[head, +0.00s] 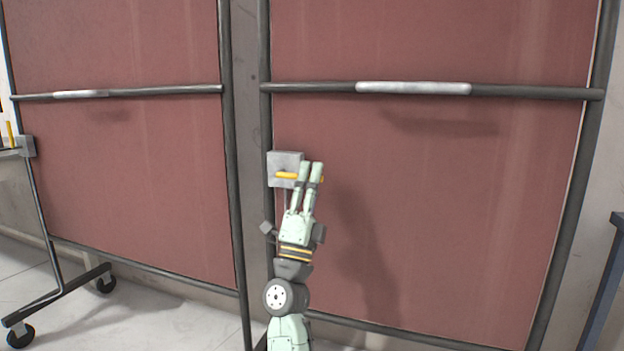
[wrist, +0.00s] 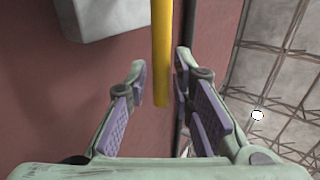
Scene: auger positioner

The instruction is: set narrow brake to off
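A grey brake box (head: 279,161) with a yellow lever (head: 284,175) sits at the left post of the right-hand red panel. The lever lies about level in the head view, and part of it is hidden behind my fingers. My gripper (head: 311,167) is raised in front of it. In the wrist view, the yellow lever (wrist: 162,50) reaches down between my two parted fingers (wrist: 160,90), with gaps visible on both sides. The grey box (wrist: 98,14) shows at upper left there. Another grey box (head: 26,146) with an upright yellow lever (head: 10,133) is at far left. Which brake is called narrow I cannot tell.
The right-hand red panel (head: 440,200) and left-hand red panel (head: 130,180) have dark tube frames. White-gripped crossbars (head: 413,88) run above my gripper. A wheeled foot (head: 60,295) stands at lower left. A dark blue post (head: 603,285) is at the right edge.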

